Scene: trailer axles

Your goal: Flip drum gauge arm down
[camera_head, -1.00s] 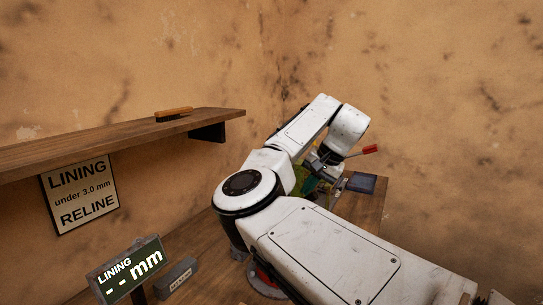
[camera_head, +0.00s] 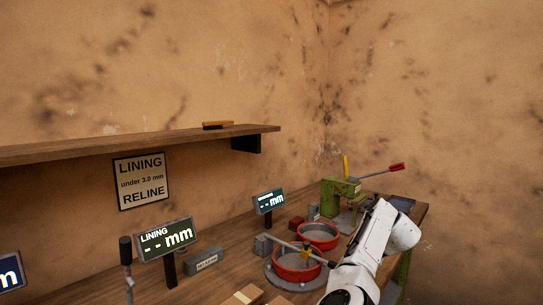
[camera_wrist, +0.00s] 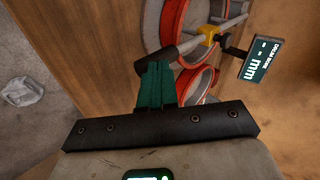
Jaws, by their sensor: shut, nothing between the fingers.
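The drum gauge arm is a grey bar (camera_head: 284,244) with a yellow block (camera_head: 306,253). It spans across the top of a red-rimmed drum (camera_head: 292,275) in the head view; whether it touches the drum I cannot tell. In the wrist view the bar (camera_wrist: 190,44), its yellow block (camera_wrist: 208,34) and its dark grip end lie close beyond my fingertips. My gripper (camera_wrist: 155,68) has its teal fingers together, with nothing held. Contact with the dark end is unclear. In the head view my white arm hides the gripper. The drum bore display (camera_wrist: 262,60) reads dashes.
A second red-rimmed drum (camera_head: 318,236) sits behind. A green press (camera_head: 342,193) with a red-handled lever stands at the back right. A lining display (camera_head: 165,239) and a grey block (camera_head: 203,262) are at left. A shelf (camera_head: 120,147) runs along the wall above the bench.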

